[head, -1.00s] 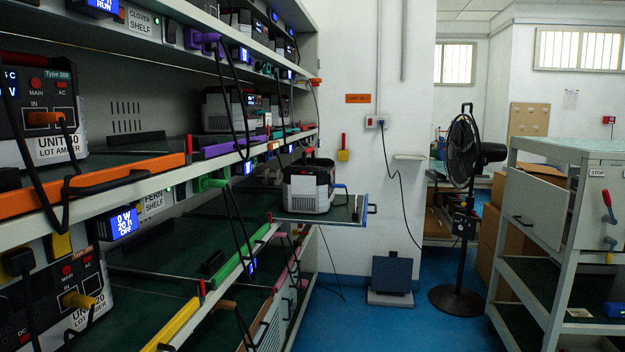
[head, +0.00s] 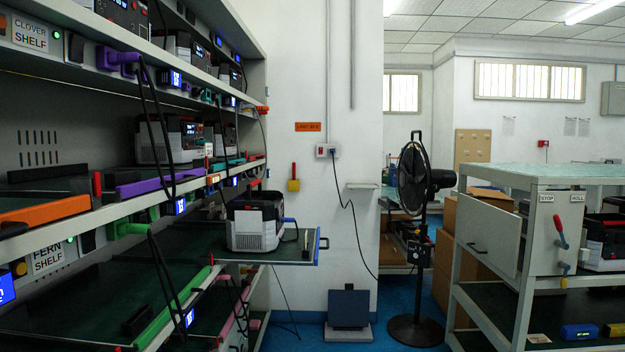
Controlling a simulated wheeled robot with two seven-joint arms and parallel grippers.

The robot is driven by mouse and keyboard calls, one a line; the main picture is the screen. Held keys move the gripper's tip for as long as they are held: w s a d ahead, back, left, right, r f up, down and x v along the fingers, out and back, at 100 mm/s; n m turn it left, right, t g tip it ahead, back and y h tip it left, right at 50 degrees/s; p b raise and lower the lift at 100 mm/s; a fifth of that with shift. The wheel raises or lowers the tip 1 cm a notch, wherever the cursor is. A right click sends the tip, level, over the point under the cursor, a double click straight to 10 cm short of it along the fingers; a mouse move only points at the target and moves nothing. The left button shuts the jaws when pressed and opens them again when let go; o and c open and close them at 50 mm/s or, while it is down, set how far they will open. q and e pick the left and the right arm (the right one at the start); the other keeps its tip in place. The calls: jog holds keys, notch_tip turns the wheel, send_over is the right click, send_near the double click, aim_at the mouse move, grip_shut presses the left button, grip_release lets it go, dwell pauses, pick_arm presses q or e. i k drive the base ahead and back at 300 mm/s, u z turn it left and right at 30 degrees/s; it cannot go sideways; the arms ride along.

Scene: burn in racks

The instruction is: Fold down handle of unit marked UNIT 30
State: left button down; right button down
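No label reading UNIT 30 can be made out in this head view. A grey and black unit (head: 254,228) stands on a pulled-out tray (head: 295,252) at the end of the rack; its marking is not readable. Another unit (head: 168,140) sits on the shelf behind the purple bar, and part of one (head: 128,12) shows at the top left. A dark unit (head: 603,240) stands on the cart at the right edge, partly cut off. I cannot tell the handle positions of these units. Neither of my grippers is in view.
The rack (head: 70,68) fills the left side, with cables hanging in front. A fan (head: 415,190) stands on the blue floor beyond. A cart (head: 490,242) with a STOP/ROLL lever (head: 560,230) stands at right. A dark box (head: 348,308) sits by the wall.

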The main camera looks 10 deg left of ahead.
aim_at(259, 181)
jog(key=z, duration=0.6)
jog(key=i, duration=1.35)
jog(key=u, duration=0.5)
jog(key=i, duration=1)
jog(key=u, duration=1.05)
